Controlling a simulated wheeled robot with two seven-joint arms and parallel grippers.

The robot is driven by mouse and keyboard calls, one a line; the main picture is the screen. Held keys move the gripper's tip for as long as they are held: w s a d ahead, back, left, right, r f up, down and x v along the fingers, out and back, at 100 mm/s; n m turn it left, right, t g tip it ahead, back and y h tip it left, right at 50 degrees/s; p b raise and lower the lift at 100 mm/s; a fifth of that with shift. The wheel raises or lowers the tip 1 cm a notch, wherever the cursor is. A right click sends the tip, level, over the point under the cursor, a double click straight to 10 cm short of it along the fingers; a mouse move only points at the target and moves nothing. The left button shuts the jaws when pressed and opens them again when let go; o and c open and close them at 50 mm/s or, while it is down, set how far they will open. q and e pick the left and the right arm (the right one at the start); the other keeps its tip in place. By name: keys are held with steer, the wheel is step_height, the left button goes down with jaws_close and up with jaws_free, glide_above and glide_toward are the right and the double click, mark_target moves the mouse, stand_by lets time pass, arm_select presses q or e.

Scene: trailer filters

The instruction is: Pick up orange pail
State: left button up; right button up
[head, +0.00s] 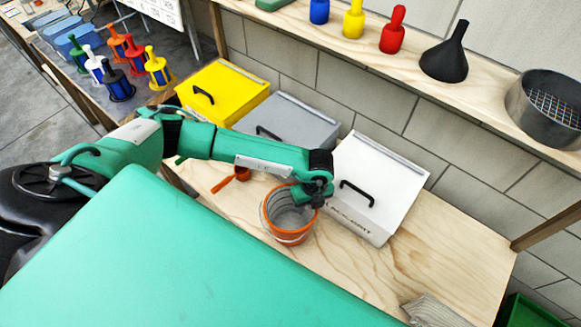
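The orange pail (291,235) stands upright on the wooden bench, with a grey inside and a thin wire handle at its side. My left arm reaches in from the left, and its gripper (309,199) is over the pail's right rim. The fingers are dark and partly hidden by the wrist, so I cannot tell whether they are open or touching the rim. My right gripper is not in view.
Behind the pail are a white box (376,187), a grey box (291,121) and a yellow box (222,92). An orange scoop (240,174) lies left of the pail. A shelf above holds a black funnel (446,60) and a sieve (546,108).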

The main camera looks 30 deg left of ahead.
arm_select(q)
jaws_close()
steer(key=shift+r, duration=0.15)
